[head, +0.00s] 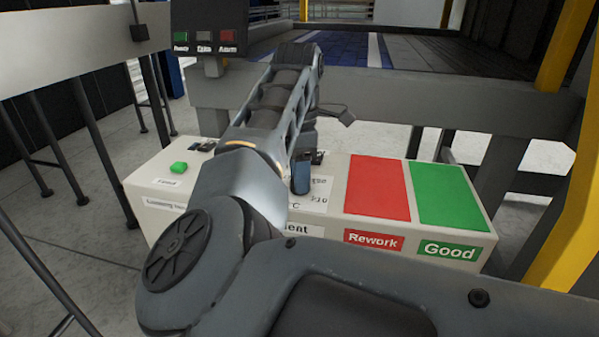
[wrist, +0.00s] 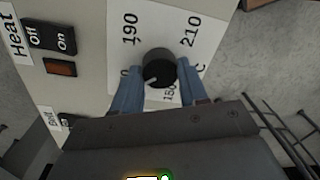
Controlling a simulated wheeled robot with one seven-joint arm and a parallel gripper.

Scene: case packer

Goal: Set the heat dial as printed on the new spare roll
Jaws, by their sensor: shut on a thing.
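The heat dial (wrist: 158,68) is a round black knob on a white scale card (wrist: 180,22). I read 190 at upper left, 210 at upper right and 150 near the bottom; other figures are partly covered. A pale mark on the knob points to the lower left in the wrist view. My gripper (wrist: 157,75) is shut on the knob, with a blue finger on each side. In the head view my arm hides the knob, and one blue finger (head: 302,173) shows over the card. No spare roll is in view.
In the wrist view, a Heat Off/On switch (wrist: 50,36) and an amber lamp (wrist: 61,68) sit left of the card. In the head view, a green button (head: 178,168), a red Rework pad (head: 377,188) and a green Good pad (head: 446,195) share the bench top.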

